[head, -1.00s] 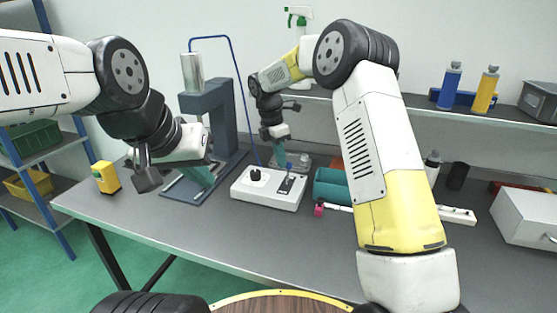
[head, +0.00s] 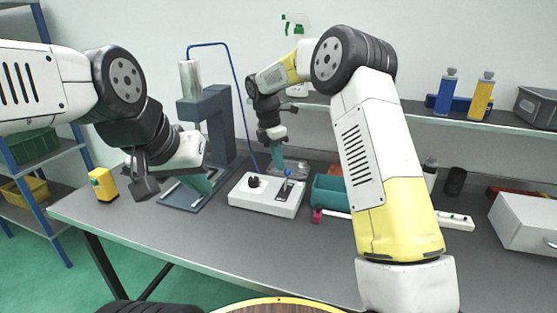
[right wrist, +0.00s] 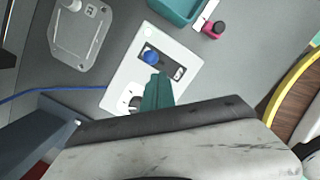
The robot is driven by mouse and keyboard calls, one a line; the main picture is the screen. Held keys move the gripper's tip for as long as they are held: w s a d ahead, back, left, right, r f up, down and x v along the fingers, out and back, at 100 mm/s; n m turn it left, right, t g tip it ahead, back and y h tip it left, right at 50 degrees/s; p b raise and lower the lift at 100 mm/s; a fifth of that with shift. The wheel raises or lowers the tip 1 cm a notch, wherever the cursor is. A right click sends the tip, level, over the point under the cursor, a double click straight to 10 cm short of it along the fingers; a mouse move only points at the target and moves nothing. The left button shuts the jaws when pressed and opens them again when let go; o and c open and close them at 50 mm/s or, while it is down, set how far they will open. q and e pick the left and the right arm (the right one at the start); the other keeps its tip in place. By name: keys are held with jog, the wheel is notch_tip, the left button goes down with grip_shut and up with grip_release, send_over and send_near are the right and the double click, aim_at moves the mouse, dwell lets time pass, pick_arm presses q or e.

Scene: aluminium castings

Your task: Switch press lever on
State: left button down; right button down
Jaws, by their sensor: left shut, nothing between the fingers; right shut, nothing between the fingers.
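The white control box (head: 258,199) lies on the grey bench. It has a black knob (head: 253,182) and a lever with a blue tip (head: 288,172) in a dark slot plate. In the right wrist view the blue tip (right wrist: 151,57) sits at one end of the dark plate. My right gripper (head: 278,168) is shut and empty, teal fingers pointing down, near the lever. In the right wrist view its fingertips (right wrist: 160,78) appear close to the blue tip; I cannot tell whether they touch. My left gripper (head: 207,187) is shut and empty, in front of the press (head: 218,125).
A yellow device (head: 104,185) stands at the left bench edge. The front middle of the bench is clear.

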notch_tip(320, 180, up, 8)
jog(key=a, duration=0.1)
jog(key=shift+a+f, duration=0.15)
jog(key=shift+a, duration=0.1)
